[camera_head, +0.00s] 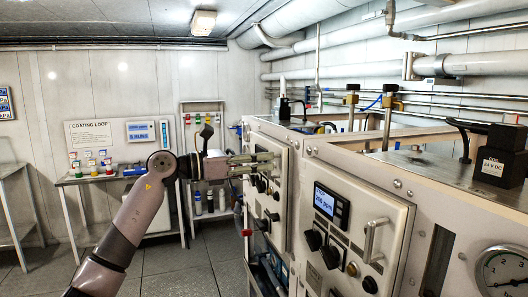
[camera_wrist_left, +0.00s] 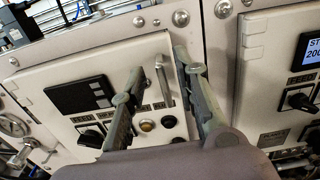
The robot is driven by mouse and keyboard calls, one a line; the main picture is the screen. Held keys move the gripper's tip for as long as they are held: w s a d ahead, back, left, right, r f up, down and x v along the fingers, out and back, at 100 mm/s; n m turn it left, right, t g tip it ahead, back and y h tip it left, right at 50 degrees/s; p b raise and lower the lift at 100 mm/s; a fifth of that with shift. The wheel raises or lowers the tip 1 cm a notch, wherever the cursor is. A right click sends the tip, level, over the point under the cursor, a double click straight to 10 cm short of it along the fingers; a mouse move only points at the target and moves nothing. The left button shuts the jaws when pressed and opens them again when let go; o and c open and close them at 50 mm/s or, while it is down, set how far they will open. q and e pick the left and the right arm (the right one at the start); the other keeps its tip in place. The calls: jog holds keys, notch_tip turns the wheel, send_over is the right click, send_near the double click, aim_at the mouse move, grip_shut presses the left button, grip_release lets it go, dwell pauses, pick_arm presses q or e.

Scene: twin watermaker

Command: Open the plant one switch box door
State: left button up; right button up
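The far switch box door (camera_head: 257,201) is white and looks closed. Its label is not readable, so I cannot tell its plant number. In the left wrist view this door (camera_wrist_left: 42,88) carries a dark display, knobs, a yellowish button and a metal bar handle (camera_wrist_left: 164,84). My left gripper (camera_head: 277,161) is in front of its upper part. In the left wrist view the gripper (camera_wrist_left: 160,68) is open, one finger on each side of the handle; contact is not clear. The nearer switch box door (camera_head: 345,205) is also closed, with a lit display and its own handle (camera_head: 372,240).
A pressure gauge (camera_head: 503,270) and a black 24 V DC box (camera_head: 503,158) are at the near right. Pipes (camera_head: 440,66) run along the back right wall. A Coating Loop table (camera_head: 95,178) stands at the left. The floor (camera_head: 190,265) before the cabinets is open.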

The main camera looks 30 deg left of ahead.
pick_arm(q)
jog(key=shift+w+d, duration=0.45)
jog(key=shift+c, duration=0.5)
grip_shut()
